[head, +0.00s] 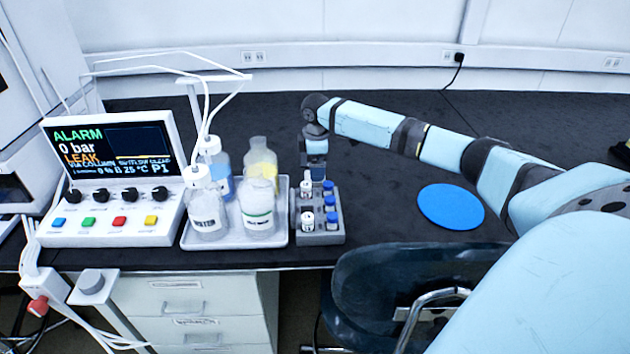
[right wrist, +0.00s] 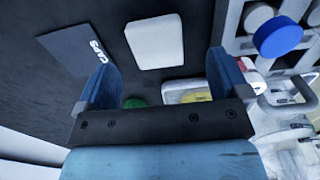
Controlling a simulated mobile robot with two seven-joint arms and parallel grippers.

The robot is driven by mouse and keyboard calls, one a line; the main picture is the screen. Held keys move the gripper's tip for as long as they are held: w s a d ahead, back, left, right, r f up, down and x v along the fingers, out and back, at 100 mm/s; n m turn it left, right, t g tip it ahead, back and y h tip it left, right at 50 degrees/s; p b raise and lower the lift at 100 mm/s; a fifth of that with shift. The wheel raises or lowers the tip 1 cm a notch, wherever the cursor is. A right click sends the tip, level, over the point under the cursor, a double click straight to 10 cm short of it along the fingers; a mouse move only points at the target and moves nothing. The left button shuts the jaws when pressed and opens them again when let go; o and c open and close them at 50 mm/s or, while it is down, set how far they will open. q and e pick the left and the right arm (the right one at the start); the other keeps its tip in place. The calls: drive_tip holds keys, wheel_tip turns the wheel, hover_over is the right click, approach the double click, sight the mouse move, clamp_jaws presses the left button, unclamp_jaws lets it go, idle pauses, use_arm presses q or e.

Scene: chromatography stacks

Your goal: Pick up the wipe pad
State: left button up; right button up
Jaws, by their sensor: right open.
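The wipe pad, a white rounded rectangular block (right wrist: 155,42), lies on the dark bench top in the right wrist view. My right gripper (right wrist: 163,68) is open, with one blue finger on each side of the view and nothing between them. The pad shows beyond the fingertips, roughly centred between them and apart from them. In the head view my right gripper (head: 314,172) points down just behind the grey vial rack, and the pad cannot be made out there. My left gripper is in neither view.
The grey vial rack (head: 329,238) with blue- and white-capped vials stands close to my right gripper. A tray (head: 272,238) of bottles is to its left. A dark mat marked CAPS (right wrist: 72,50) lies beside the pad. A blue disc (head: 451,206) lies right.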

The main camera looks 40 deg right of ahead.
drive_tip(key=f, duration=0.3)
drive_tip(key=f+b, duration=0.1)
drive_tip(key=shift+d+f, duration=0.2)
drive_tip(key=shift+d, duration=0.1)
drive_tip(key=c, duration=1)
drive_tip(key=shift+r, duration=0.1)
wheel_tip(320, 180, up, 20)
drive_tip(key=p, duration=0.4)
